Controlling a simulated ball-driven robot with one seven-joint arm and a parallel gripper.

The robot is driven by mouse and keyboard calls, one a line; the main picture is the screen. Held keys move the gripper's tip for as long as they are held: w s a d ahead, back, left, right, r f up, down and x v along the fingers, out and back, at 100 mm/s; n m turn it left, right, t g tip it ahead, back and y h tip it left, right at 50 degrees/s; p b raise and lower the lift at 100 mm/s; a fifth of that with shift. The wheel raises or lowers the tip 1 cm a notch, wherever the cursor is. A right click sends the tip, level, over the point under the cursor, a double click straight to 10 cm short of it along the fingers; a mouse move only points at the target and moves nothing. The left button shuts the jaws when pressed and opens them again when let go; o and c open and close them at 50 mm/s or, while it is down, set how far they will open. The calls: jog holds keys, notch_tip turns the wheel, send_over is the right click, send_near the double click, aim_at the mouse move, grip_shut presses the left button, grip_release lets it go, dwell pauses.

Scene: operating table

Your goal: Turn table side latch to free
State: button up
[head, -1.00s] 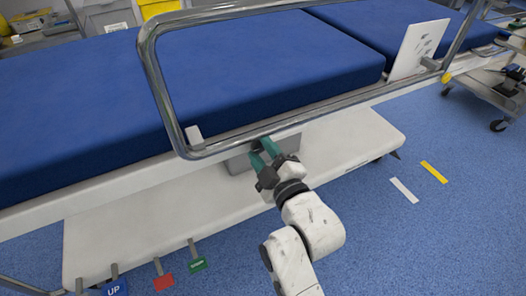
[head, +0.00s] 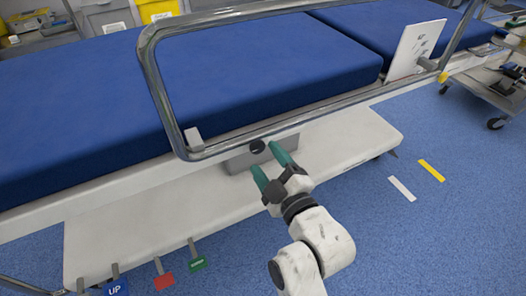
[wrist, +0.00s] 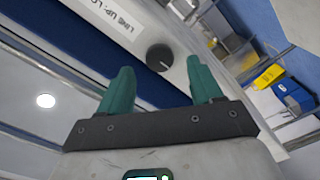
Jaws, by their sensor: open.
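The latch is a round black knob (head: 257,146) on a grey box (head: 237,163) under the side rail of the operating table (head: 250,60). In the wrist view the knob (wrist: 159,58) shows beyond and between my fingertips, with a label strip (wrist: 105,20) reading "LINE UP: LO..." beside it. My gripper (head: 266,160) has its two green fingers spread apart. In the wrist view my gripper (wrist: 158,78) is empty and the fingers stand apart from the knob.
A chrome side rail (head: 165,90) runs just above the knob. Red (head: 164,282), green (head: 198,264) and blue (head: 117,288) pedals stick out from the white base (head: 130,235). A trolley (head: 495,85) stands at the far right.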

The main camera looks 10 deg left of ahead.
jog(key=v, duration=0.7)
jog(key=shift+s+d+p, duration=0.2)
jog(key=shift+p, duration=0.2)
jog(key=s+d+f+m+g+h, duration=0.3)
jog(key=s+d+f+m, duration=0.1)
jog(key=d+f, duration=0.3)
jog(key=s+d+f+m+g+h, duration=0.3)
jog(key=s+d+f+m+g, duration=0.15)
jog(key=d+f, duration=0.25)
jog(key=s+d+f+m+g+h, duration=0.2)
jog(key=s+d+f+m+g, duration=0.15)
jog(key=s+d, duration=0.35)
jog(key=s+d+f+m+g+h, duration=0.2)
jog(key=s+d+m, duration=0.3)
jog(key=s, duration=0.3)
notch_tip(320, 180, up, 36)
jog(key=s+g+p, duration=0.1)
jog(key=p, duration=3.5)
jog(key=shift+s+d+r+m, duration=0.15)
jog(key=shift+s+d+m, duration=0.15)
jog(key=shift+d, duration=0.05)
